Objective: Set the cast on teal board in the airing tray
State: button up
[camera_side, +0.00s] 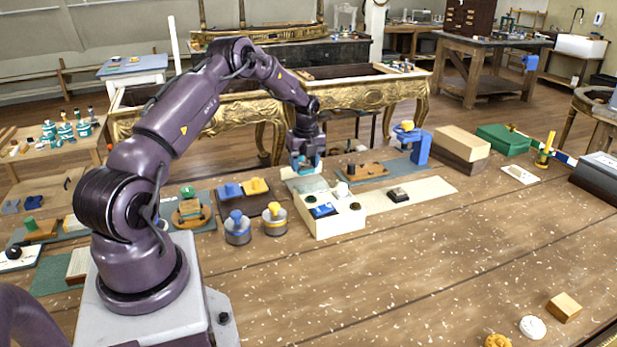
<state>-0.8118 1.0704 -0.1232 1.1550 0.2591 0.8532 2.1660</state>
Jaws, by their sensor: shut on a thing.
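My gripper (306,162) hangs at the end of the arm, pointing down, near the middle of the table. It is shut on a small teal piece (305,168), which looks like the teal board; any cast on it is too small and too covered by the fingers to make out.
Two round grey pots (238,230) with blue and yellow tops stand left of the cream tray. A blue stand (418,148) and stacked boxes (460,150) are at the back right. A cream strip (425,188) lies right of the tray. The table's right front is mostly clear.

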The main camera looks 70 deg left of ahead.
aim_at(309, 160)
jog(key=f, duration=0.1)
jog(key=w+a+f, duration=0.2)
jog(key=shift+f, duration=1.55)
jog(key=shift+f, duration=0.15)
jog(key=o, duration=0.9)
